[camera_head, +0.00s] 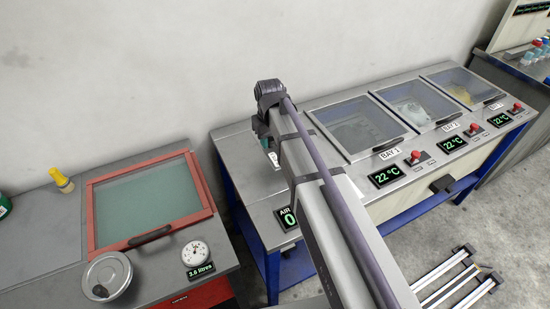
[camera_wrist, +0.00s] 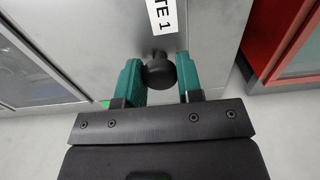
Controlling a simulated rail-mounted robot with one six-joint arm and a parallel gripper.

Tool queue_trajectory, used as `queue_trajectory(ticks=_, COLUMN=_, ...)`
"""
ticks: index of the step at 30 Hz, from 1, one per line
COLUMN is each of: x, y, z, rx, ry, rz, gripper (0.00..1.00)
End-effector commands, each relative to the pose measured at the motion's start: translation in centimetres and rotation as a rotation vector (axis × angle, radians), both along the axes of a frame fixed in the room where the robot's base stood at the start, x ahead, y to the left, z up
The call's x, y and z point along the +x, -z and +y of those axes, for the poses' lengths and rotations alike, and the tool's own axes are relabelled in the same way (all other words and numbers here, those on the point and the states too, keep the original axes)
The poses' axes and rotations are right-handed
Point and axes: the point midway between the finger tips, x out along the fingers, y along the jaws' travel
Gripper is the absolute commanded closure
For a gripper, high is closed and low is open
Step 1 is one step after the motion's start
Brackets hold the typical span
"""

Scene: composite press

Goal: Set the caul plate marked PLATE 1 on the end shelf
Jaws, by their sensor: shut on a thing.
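The caul plate (camera_wrist: 205,35) is a grey metal sheet at the top of the wrist view. Its white label (camera_wrist: 166,12) is cut off and reads "TE 1". A dark round knob (camera_wrist: 158,74) sits between the green fingers of my gripper (camera_wrist: 160,82), which is shut on it. In the head view my arm hides most of the gripper; a teal finger (camera_head: 265,143) shows over the bare left end of the press bench (camera_head: 235,155), left of BAY 1. The plate is mostly hidden there, and I cannot tell whether it touches the surface below.
The closed glass lids of BAY 1 (camera_head: 358,127), BAY 2 (camera_head: 415,105) and BAY 3 (camera_head: 460,87) lie right of my arm. A red-framed glass lid (camera_head: 145,203) is on the left bench, with a round can (camera_head: 107,275) and a gauge (camera_head: 196,253). A floor gap separates the benches.

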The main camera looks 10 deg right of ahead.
Motion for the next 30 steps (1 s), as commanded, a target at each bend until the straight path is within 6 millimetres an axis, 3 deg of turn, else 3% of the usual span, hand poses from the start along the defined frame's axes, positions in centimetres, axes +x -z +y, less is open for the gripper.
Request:
queue_trajectory(ticks=1, x=0.0, y=2.3, z=0.0, rx=0.000, ry=0.000, rz=0.000, gripper=1.00)
queue_trajectory(ticks=4, x=0.0, y=4.8, z=0.0, rx=0.000, ry=0.001, rz=0.000, gripper=1.00)
queue_trajectory(ticks=6, x=0.0, y=5.7, z=0.0, rx=0.000, ry=0.001, rz=0.000, gripper=1.00)
queue_trajectory(ticks=11, x=0.0, y=5.7, z=0.0, rx=0.000, ry=0.002, rz=0.000, gripper=1.00)
queue_trajectory(ticks=16, x=0.0, y=9.0, z=0.0, rx=0.000, ry=0.002, rz=0.000, gripper=1.00)
queue_trajectory(ticks=28, x=0.0, y=9.4, z=0.0, rx=0.000, ry=0.002, rz=0.000, gripper=1.00)
queue_trajectory(ticks=29, x=0.0, y=9.3, z=0.0, rx=0.000, ry=0.002, rz=0.000, gripper=0.66)
queue_trajectory(ticks=30, x=0.0, y=9.2, z=0.0, rx=0.000, ry=0.002, rz=0.000, gripper=0.62)
